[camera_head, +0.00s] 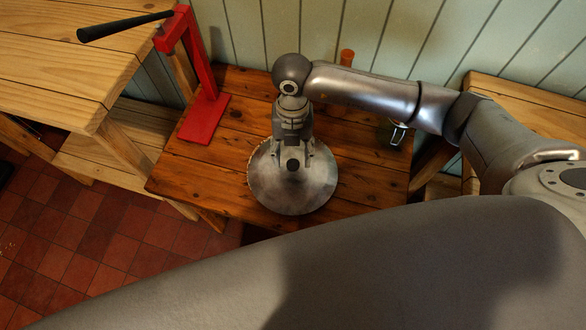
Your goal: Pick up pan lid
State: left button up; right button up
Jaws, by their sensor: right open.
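The pan lid (312,193) is a round, worn grey metal disc lying on the dark wooden table (222,172). My right gripper (293,172) is over the middle of the lid, seen from above, with its arm reaching in from the right. My left gripper is not in view.
A red metal stand with a black-handled lever (207,100) stands at the table's left. A small jar-like object (396,133) sits at the right, partly behind my arm. Pale pine shelving (62,62) flanks the table.

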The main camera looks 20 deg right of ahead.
aim_at(293, 163)
jog(key=shift+s+f, duration=0.2)
jog(key=shift+f, duration=1)
jog(key=shift+s+f, duration=0.15)
jog(key=shift+f, duration=1)
grip_shut()
